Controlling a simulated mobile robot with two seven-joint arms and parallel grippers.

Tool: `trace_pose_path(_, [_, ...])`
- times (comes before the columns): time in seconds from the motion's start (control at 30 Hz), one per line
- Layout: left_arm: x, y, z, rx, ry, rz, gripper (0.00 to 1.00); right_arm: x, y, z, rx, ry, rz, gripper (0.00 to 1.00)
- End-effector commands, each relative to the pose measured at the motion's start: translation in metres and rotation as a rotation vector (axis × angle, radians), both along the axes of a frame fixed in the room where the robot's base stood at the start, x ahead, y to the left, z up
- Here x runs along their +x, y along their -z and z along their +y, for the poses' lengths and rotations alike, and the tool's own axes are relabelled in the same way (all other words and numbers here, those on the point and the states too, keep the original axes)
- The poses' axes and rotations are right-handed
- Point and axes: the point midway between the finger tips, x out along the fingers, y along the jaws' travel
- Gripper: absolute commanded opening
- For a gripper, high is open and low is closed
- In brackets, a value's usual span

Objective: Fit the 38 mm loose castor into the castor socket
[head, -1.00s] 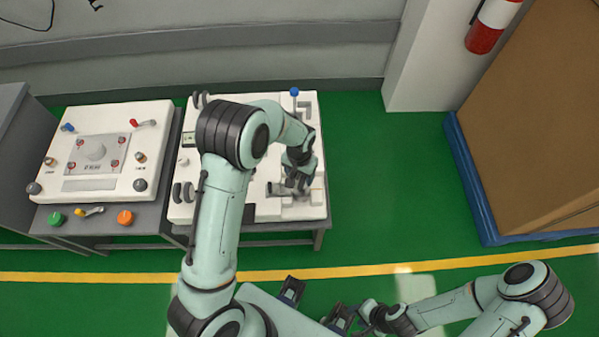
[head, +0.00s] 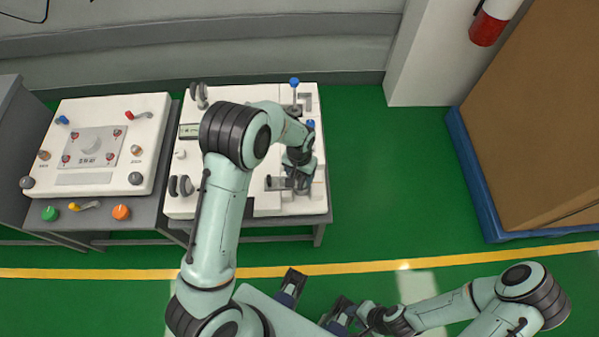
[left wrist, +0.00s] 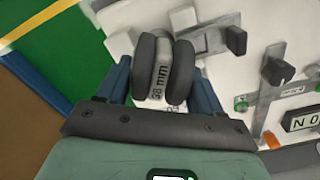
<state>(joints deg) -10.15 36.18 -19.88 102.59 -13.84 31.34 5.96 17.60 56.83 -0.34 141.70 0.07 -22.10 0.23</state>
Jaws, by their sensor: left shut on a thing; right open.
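My left gripper (head: 298,186) is over the right side of the white cart panel (head: 225,150). It is shut on the loose castor (left wrist: 163,70), a dark twin wheel with a pale middle marked "38 mm", which sits between its blue fingers in the left wrist view. The gripper hides most of the castor in the head view. The castor socket cannot be made out clearly; the panel's lower right corner is partly covered by the gripper. My right gripper (head: 346,313) is open at the bottom of the head view, away from the panel.
Twin dark wheels (head: 181,186) sit along the panel's left edge. Blue-topped fittings, one at the back (head: 294,82), stand on its right side. A second white panel (head: 100,145) lies to the left. Green floor is free to the right, before a blue pallet (head: 475,190).

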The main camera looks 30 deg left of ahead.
Motion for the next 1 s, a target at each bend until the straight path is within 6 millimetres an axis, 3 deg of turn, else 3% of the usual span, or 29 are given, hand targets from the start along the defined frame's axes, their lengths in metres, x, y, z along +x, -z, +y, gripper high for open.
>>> trace_pose_path(0.13, [0.001,-0.001,0.000,0.000,0.000,-0.002,0.36,0.000,0.000,0.000,0.000,0.000,0.000,0.40])
trace_pose_path(0.17, [0.001,-0.001,0.000,0.000,0.000,-0.002,0.73,0.000,0.000,0.000,0.000,0.000,0.000,0.40])
trace_pose_path(0.23, [0.000,-0.001,0.000,0.000,0.000,-0.002,0.96,0.000,0.000,0.000,0.000,0.000,0.000,0.40])
trace_pose_path(0.63, [0.001,-0.008,0.000,0.000,0.000,-0.003,0.96,0.000,-0.001,0.000,0.000,0.000,0.000,0.40])
trace_pose_path(0.77, [0.002,-0.029,0.000,-0.001,0.001,-0.006,0.96,0.001,-0.003,0.000,0.000,0.000,-0.001,0.40])
trace_pose_path(1.0, [0.001,-0.084,0.000,-0.001,0.000,-0.006,0.96,0.003,-0.008,0.000,0.000,0.000,-0.003,0.40])
